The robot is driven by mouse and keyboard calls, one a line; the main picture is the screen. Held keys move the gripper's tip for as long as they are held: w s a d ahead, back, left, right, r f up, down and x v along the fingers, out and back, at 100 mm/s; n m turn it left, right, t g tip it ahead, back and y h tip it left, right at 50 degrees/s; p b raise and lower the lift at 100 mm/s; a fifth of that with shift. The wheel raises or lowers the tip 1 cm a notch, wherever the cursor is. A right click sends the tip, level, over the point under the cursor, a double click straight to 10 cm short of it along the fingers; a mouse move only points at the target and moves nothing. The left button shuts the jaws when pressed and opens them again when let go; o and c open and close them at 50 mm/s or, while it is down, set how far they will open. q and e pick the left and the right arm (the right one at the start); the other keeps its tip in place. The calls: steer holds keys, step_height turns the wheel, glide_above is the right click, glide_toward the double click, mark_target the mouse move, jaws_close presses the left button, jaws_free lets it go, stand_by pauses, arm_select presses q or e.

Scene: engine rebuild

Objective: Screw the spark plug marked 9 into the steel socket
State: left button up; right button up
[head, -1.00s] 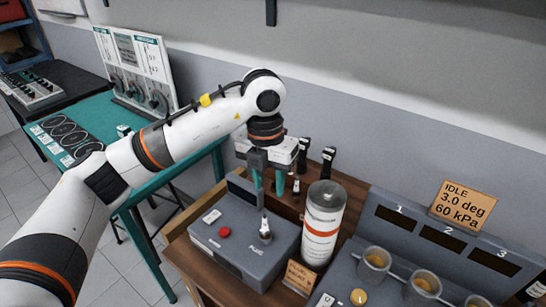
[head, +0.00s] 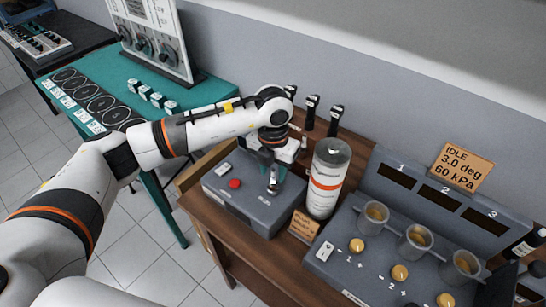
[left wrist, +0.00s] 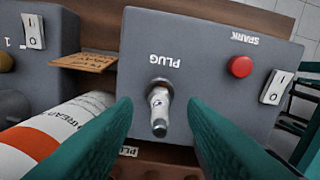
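A small spark plug (head: 273,183) with a pale body and metal end stands on the grey tester box (head: 247,205), at the steel socket marked PLUG. In the left wrist view the plug (left wrist: 158,103) stands between my fingers and hides much of the socket (left wrist: 160,84). I cannot read a number on it, nor tell how deep it sits. My left gripper (head: 272,164) is lowered over the box from behind. Its teal fingers are open on both sides of the plug, with gaps visible in the left wrist view. My right gripper is not in view.
A red button (head: 235,183) and a white switch are on the box. A tall striped canister (head: 327,180) stands close at its right, with a small tan sign (head: 304,226) in front. Several black-topped items stand behind. A grey console (head: 400,215) with cups fills the right.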

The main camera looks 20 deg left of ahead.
arm_select(q)
steer(key=shift+f, duration=0.15)
jaws_close()
steer(key=shift+m+b, duration=1.6)
steer(key=shift+m, duration=0.2)
steer(key=shift+m+b, duration=0.4)
steer(key=shift+m, duration=0.3)
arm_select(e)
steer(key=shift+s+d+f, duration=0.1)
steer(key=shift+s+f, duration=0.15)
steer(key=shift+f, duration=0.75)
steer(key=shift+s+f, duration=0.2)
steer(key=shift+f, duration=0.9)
